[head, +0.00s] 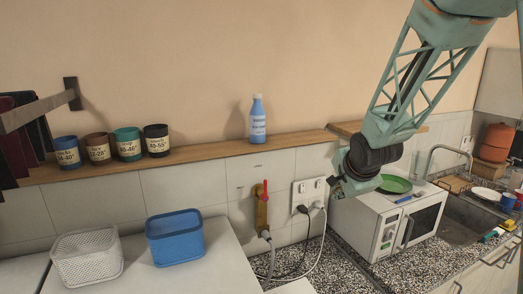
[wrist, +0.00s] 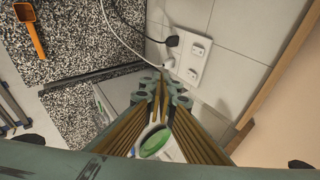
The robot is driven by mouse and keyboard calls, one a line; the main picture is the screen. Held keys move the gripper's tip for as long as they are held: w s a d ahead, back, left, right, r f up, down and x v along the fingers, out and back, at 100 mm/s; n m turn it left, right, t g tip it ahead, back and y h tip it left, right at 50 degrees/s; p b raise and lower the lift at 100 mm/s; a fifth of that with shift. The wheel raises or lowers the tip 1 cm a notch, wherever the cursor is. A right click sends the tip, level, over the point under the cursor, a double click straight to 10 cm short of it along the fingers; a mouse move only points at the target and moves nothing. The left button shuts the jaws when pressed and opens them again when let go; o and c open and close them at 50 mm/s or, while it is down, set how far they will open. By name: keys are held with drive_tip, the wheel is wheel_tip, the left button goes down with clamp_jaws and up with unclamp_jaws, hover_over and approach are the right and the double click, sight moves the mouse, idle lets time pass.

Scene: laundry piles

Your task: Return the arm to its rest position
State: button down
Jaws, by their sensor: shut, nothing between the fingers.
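My green lattice arm (head: 412,75) reaches down from the top right in the head view. My gripper (head: 337,187) hangs at its lower end, in front of the tiled wall and by the left side of the white microwave (head: 385,233). In the wrist view the fingers of my gripper (wrist: 162,82) come together at the tips, shut and empty. The finger tips are small and partly hidden by the arm's end in the head view.
A green plate (head: 395,184) lies on the microwave. Wall sockets (head: 309,192) with plugged cables are left of my gripper. A wooden shelf (head: 200,150) holds several labelled tins and a blue bottle (head: 257,120). A white basket (head: 87,256) and blue basket (head: 175,237) stand lower left.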

drive_tip(key=s+a+n+g+b, duration=0.2)
drive_tip(key=s+n+b, duration=0.4)
drive_tip(key=s, duration=2)
drive_tip(key=s+a+f+n+g+b, duration=0.1)
drive_tip(key=s+n+b, duration=0.6)
drive_tip(key=s, duration=1.9)
drive_tip(key=shift+a+f+n+g, duration=0.3)
drive_tip(key=shift+a+n+g, duration=0.3)
drive_tip(key=shift+n+g, duration=0.3)
